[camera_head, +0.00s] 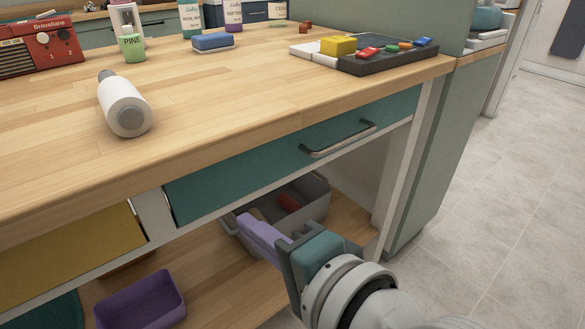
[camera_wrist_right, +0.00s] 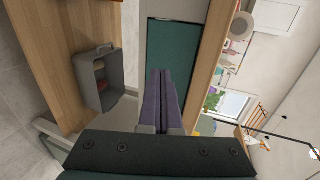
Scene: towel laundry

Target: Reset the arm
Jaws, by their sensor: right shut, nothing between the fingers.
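My right gripper (camera_head: 252,232) comes in from the lower right in the head view, in front of the open shelf below the teal drawer (camera_head: 290,150). Its purple fingers are shut with nothing between them. In the right wrist view, the closed fingers (camera_wrist_right: 158,85) stand upright in the middle. A grey bin (camera_head: 315,196) is on the shelf just behind the gripper, with a red item in it and part of it hidden by the fingers. The bin also shows in the right wrist view (camera_wrist_right: 88,68). My left gripper is not in view.
On the wooden counter (camera_head: 220,100) lie a white bottle (camera_head: 124,105), a blue sponge (camera_head: 212,41), and a black tray (camera_head: 385,64) with small coloured blocks. A red radio (camera_head: 40,48) stands at the back left. A purple bin (camera_head: 140,302) is on the lower shelf. Floor is clear at right.

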